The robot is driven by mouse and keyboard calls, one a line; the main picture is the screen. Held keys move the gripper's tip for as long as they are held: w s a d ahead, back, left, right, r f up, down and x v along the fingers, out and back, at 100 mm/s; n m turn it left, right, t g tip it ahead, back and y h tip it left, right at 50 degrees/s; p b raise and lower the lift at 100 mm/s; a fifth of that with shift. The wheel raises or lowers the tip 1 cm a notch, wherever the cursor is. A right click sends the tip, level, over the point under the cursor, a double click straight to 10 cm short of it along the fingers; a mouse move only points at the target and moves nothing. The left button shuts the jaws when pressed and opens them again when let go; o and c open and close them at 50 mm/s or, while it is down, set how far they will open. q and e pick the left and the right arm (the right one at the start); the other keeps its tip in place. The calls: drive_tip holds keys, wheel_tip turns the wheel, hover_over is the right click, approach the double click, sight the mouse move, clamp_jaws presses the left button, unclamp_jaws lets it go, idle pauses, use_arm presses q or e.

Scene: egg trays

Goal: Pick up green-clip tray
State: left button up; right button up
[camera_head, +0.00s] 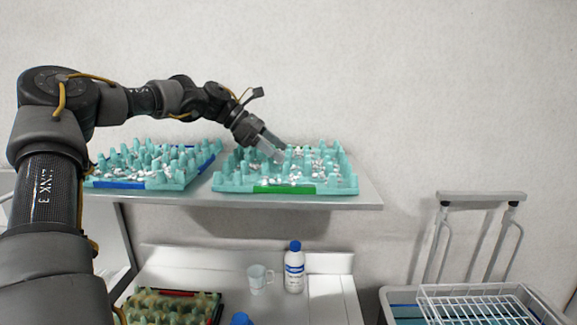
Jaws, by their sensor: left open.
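The green-clip tray (235,185) is a teal egg tray with a green clip (285,189) on its front edge. It lies on the right part of a grey shelf (300,201), with small white pieces in it. My left gripper (277,152) reaches in from the left and is over the back left part of this tray. Its fingers point down to the right, and I cannot tell whether they touch the tray. My right gripper is not in view.
A teal tray with blue clips (120,184) lies on the shelf to the left, close beside. Below are a white bottle with a blue cap (294,270), a mug (258,280) and a tray with a red clip (175,300). A wire rack (475,305) stands lower right.

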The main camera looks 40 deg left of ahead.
sight(305, 167)
use_arm(q)
drive_tip(key=x, duration=0.1)
drive_tip(key=p+x, duration=0.1)
drive_tip(key=x, duration=0.1)
drive_tip(key=shift+w+d+r+p, duration=0.15)
drive_tip(key=shift+d+p, duration=0.25)
drive_tip(key=shift+w+d, duration=0.1)
drive_tip(key=c, duration=1.3)
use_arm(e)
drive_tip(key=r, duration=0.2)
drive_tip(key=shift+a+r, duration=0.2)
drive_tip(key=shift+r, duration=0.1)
